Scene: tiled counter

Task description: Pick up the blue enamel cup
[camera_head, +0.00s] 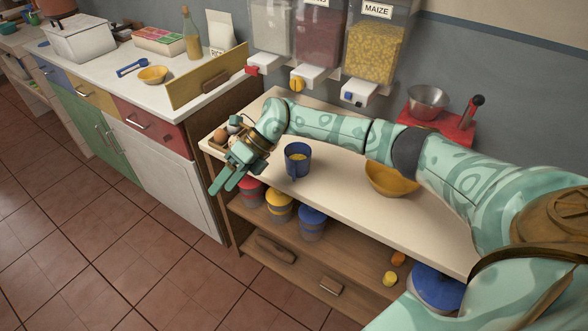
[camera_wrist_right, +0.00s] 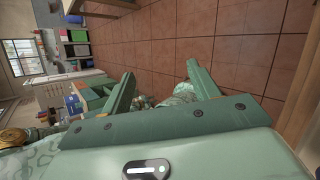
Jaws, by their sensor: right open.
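My left gripper is not in view.
A box of eggs (camera_head: 219,138) sits behind my right gripper at the counter's left end. A yellow bowl (camera_head: 391,181) stands right of the cup, under my right arm. Dispensers (camera_head: 374,50) hang behind. Lidded tubs (camera_head: 312,224) stand on the shelf below.

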